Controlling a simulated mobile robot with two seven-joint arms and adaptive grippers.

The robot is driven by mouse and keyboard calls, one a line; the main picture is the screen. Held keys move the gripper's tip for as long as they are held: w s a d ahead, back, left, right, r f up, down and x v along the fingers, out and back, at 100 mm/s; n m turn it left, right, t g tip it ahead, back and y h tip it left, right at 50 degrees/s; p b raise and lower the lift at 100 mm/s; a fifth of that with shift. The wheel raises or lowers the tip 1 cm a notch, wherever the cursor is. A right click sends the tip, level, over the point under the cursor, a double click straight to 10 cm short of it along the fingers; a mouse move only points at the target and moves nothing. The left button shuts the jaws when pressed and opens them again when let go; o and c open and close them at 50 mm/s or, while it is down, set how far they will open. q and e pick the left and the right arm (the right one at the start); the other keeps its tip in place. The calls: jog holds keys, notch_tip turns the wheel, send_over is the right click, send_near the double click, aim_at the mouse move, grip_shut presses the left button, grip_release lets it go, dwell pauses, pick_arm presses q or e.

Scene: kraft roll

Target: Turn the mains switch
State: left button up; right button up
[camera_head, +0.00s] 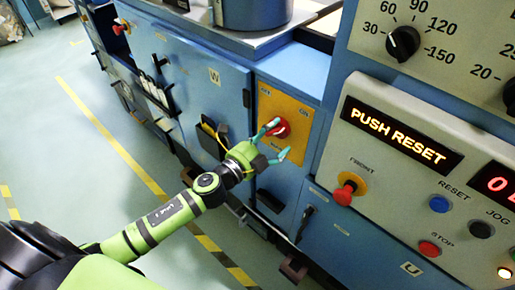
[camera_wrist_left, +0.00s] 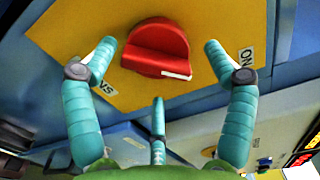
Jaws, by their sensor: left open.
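The mains switch is a red rotary knob (camera_head: 278,128) on a yellow plate (camera_head: 294,108) on the blue machine front. In the left wrist view the knob (camera_wrist_left: 158,48) shows large, with a white mark on its lower right edge. An "ON" label (camera_wrist_left: 246,57) is to its right. My left gripper (camera_head: 279,142) is open, with teal fingers in front of the plate. In the left wrist view its fingers (camera_wrist_left: 158,70) stand on either side of the knob, with a third finger below. I cannot tell whether any finger touches it. My right gripper is not in view.
The control panel at right carries a "PUSH RESET" display (camera_head: 402,134), a red front push button (camera_head: 348,188), a blue reset button (camera_head: 440,204) and dials (camera_head: 403,43). A black handle (camera_head: 305,222) sits below the plate. The floor (camera_head: 60,150) at left is clear.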

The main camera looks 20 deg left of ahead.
pick_arm(q)
jog(key=v, duration=1)
jog(key=shift+s, duration=0.3)
jog(key=shift+d+r, duration=0.1)
